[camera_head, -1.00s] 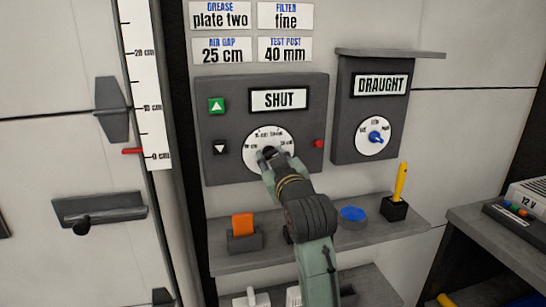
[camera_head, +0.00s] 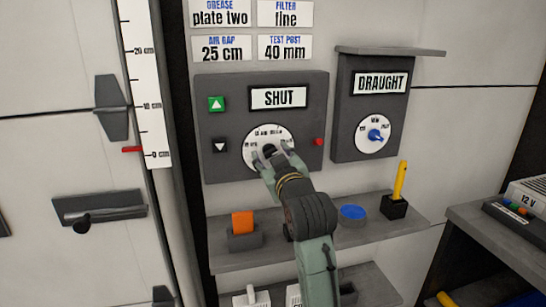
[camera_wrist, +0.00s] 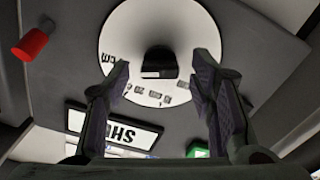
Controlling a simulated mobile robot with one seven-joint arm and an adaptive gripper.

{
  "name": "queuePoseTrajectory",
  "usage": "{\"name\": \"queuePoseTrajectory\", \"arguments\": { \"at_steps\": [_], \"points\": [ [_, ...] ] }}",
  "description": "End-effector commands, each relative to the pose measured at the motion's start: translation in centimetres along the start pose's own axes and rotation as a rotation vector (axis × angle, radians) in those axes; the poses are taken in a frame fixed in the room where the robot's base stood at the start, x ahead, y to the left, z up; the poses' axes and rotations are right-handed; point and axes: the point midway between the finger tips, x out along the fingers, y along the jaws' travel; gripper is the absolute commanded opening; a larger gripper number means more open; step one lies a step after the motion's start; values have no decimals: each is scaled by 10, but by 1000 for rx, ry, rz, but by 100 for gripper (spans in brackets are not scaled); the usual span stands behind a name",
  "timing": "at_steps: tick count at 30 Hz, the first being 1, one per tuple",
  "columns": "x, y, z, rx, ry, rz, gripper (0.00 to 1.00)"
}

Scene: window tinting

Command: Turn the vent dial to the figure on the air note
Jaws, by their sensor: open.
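The vent dial (camera_head: 268,137) is a white disc with a black knob on a dark grey panel (camera_head: 305,95), under a plate reading SHUT (camera_head: 279,98). In the wrist view the dial's black knob (camera_wrist: 159,62) lies beyond and between my fingertips. My gripper (camera_head: 273,155) is open in front of the dial, with its fingers (camera_wrist: 163,80) apart on both sides of the knob. Neither finger clearly touches the knob. My fingers hide the lower part of the dial in the head view. The air note (camera_head: 222,48) reads AIR GAP 25 cm.
A red button (camera_head: 319,142) sits right of the dial; green up (camera_head: 216,104) and black down (camera_head: 219,146) buttons sit left. A DRAUGHT box (camera_head: 372,110) with a blue-knobbed dial stands at right. Below is a shelf (camera_head: 290,245) with an orange item (camera_head: 243,222), a blue disc and a yellow tool.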

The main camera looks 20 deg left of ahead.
Motion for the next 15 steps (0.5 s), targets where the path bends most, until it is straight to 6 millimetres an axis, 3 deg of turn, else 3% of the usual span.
{"name": "queuePoseTrajectory", "arguments": {
  "at_steps": [7, 15],
  "points": [
    [-16, 1, 0, 0, 1, 2, 50],
    [-74, 1, 0, 0, 2, 3, 50]
  ]
}}
